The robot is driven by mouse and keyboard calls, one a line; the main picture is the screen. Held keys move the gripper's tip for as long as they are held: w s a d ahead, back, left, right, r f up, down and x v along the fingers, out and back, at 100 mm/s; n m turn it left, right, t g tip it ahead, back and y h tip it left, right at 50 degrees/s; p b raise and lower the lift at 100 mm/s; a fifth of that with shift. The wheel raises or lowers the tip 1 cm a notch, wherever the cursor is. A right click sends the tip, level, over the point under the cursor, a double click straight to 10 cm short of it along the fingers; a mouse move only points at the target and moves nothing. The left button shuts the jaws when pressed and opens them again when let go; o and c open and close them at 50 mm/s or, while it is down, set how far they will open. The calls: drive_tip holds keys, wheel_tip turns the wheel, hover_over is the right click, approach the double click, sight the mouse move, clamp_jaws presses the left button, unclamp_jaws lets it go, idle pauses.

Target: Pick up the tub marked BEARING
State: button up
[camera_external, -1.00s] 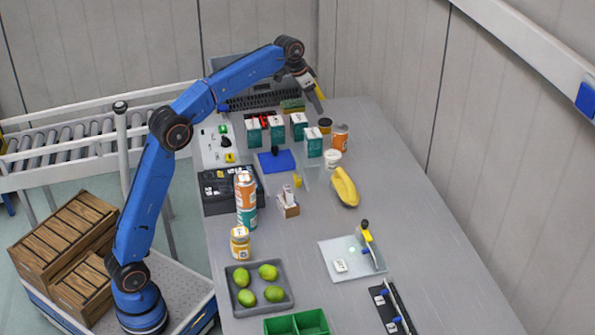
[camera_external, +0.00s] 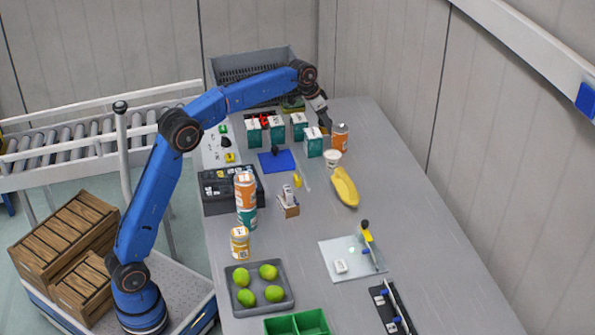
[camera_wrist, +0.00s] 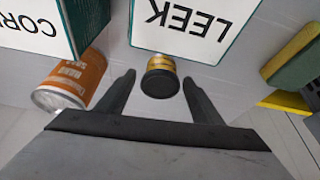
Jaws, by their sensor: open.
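A small yellow tub with a black lid (camera_wrist: 161,83) stands between and just ahead of my gripper's fingers in the wrist view. No marking can be read on it, so I cannot tell whether it is the BEARING tub. My gripper (camera_wrist: 158,79) is open, one finger on each side of the tub, with no clear contact. In the external view my gripper (camera_external: 324,126) points down at the far end of the table and mostly hides this tub. The word BEARING is not readable anywhere.
A LEEK box (camera_wrist: 190,25) stands right behind the tub, a CORN box (camera_wrist: 45,22) and an orange can (camera_wrist: 70,80) to its left. A green and yellow block (camera_wrist: 295,60) is at right. A white cup (camera_external: 332,158) and yellow bananas (camera_external: 344,187) stand nearer the external camera.

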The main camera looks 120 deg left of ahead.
drive_tip(key=shift+a+f, duration=0.1)
drive_tip(key=shift+f, duration=0.15)
drive_tip(key=c, duration=1)
